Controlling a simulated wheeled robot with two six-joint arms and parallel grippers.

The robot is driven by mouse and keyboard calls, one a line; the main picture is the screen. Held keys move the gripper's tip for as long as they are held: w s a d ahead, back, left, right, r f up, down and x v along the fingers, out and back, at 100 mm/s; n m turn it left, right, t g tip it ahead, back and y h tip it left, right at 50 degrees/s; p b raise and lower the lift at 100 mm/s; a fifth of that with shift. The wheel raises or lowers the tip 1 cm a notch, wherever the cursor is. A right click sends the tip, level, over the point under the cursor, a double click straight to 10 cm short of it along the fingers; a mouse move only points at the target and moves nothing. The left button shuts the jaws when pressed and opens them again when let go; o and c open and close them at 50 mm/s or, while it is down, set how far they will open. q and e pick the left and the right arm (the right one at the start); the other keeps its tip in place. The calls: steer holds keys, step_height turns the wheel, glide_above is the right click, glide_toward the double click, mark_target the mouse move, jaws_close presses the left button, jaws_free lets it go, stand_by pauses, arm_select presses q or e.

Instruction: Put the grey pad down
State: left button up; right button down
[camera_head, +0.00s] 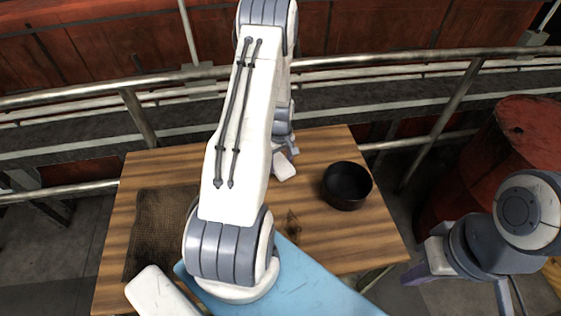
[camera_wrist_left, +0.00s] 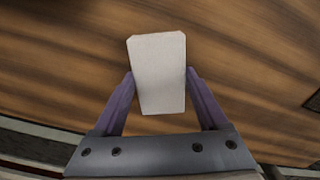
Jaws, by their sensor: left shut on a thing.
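The grey pad (camera_wrist_left: 157,75) is a pale, flat rectangular block. In the left wrist view it stands out between the two purple fingers of my left gripper (camera_wrist_left: 160,84), which is shut on its near part. In the head view the pad (camera_head: 284,168) shows over the back part of the wooden table, left of the black bowl. My left arm hides most of the left gripper there. Whether the pad touches the table, I cannot tell. My right gripper (camera_head: 414,273) is partly in view at the lower right, off the table; its opening is unclear.
Bare wood lies around the pad. Metal railings (camera_head: 440,110) run behind; a red barrel (camera_head: 525,135) stands right.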

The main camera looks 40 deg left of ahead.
arm_select(q)
steer(key=shift+f, duration=0.45)
steer(key=shift+f, duration=0.1)
steer(key=o, duration=1.5)
